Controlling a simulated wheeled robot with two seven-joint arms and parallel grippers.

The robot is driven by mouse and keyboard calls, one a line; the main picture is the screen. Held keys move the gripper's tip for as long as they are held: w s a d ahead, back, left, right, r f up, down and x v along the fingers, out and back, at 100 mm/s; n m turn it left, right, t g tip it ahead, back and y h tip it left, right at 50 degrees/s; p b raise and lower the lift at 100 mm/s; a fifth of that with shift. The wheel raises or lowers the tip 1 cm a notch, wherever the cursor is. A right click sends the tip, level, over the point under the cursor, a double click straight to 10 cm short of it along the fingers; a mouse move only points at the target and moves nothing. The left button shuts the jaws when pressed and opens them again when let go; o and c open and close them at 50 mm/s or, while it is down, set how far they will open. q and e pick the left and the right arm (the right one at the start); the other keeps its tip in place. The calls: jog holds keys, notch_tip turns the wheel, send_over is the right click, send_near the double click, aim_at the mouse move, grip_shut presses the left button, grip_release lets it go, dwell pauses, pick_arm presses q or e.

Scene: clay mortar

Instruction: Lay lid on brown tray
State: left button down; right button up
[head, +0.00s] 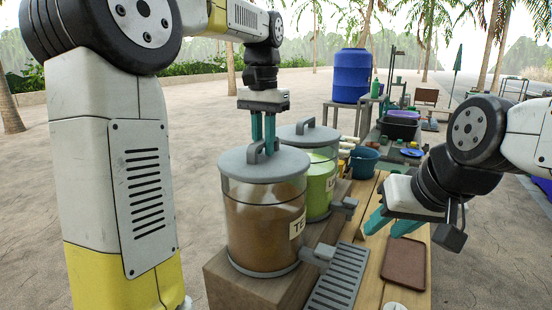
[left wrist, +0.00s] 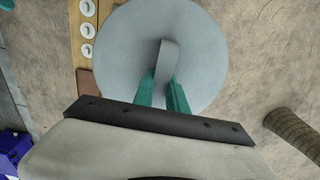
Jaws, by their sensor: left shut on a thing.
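The grey round lid (head: 235,164) with an upright loop handle sits at the top of the front glass jar (head: 262,225) of brown drink. The left wrist view shows the lid (left wrist: 185,25) from above. My left gripper (head: 269,142) points down and is shut on the lid's handle (left wrist: 165,60). Whether a small gap separates lid and jar cannot be told. The brown tray (head: 404,262) lies flat and empty on the wooden table at right. A corner of the tray (left wrist: 84,82) shows beside the lid. My right gripper (head: 383,231) is open and empty, above and left of the tray.
A second lidded jar (head: 321,180) with green drink stands behind the front one. Both stand on a wooden block (head: 232,288). Spigots (head: 318,256) stick out over a grey drip grate (head: 339,280). A blue bucket (head: 364,160) stands farther back.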

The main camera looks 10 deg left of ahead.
pick_arm(q)
jog(key=shift+r, duration=2.5)
